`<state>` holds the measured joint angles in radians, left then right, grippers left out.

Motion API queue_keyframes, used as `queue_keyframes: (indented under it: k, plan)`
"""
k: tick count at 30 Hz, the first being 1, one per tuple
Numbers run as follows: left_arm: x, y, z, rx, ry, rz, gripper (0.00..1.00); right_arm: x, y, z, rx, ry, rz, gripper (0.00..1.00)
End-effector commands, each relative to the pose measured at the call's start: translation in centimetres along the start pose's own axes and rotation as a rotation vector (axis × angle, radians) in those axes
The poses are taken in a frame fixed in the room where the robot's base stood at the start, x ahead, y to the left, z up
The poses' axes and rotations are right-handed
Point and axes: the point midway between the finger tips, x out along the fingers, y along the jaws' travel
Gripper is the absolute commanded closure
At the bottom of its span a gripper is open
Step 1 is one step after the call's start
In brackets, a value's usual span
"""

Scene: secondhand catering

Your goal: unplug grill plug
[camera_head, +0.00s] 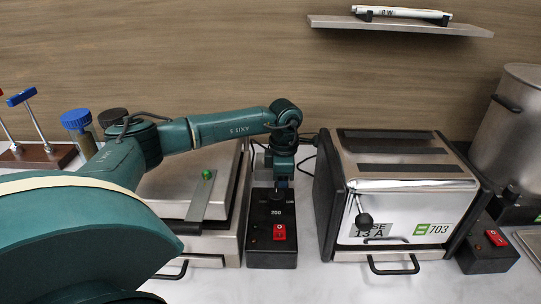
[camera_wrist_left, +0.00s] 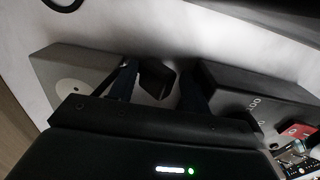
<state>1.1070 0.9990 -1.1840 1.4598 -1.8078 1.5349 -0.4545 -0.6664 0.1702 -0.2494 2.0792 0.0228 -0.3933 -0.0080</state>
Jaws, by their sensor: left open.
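My left gripper (camera_head: 282,181) points down behind the black control box (camera_head: 271,232), between the flat steel grill (camera_head: 178,182) and the toaster. The left wrist view shows its two dark fingers (camera_wrist_left: 158,88) apart, with a small black block (camera_wrist_left: 157,77), apparently the plug, in the gap between them. I cannot tell whether the fingers touch it. The plug is hidden by the gripper in the head view. The control box, with a red switch (camera_head: 279,232), also shows in the left wrist view (camera_wrist_left: 245,92). My right gripper is not in view.
A second switch box (camera_head: 487,249) and a steel pot (camera_head: 511,117) are further right. A shelf (camera_head: 400,26) hangs above. A grey box (camera_wrist_left: 72,85) lies left in the wrist view.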

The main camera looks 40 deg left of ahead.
Motion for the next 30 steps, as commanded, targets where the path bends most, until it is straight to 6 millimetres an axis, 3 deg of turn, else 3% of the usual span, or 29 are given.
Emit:
queue_keyframes:
  k: [15, 24, 30]
  plan:
    - [-10.9, 0.0, 0.0, 0.000, -0.001, 0.009, 0.35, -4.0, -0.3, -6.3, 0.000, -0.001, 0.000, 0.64]
    - [-10.1, 5.5, -2.0, -0.006, 0.000, 0.006, 0.35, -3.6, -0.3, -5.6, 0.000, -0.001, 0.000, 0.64]
    - [-10.0, 8.1, -2.9, -0.004, -0.001, 0.007, 0.35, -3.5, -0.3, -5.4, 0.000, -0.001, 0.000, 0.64]
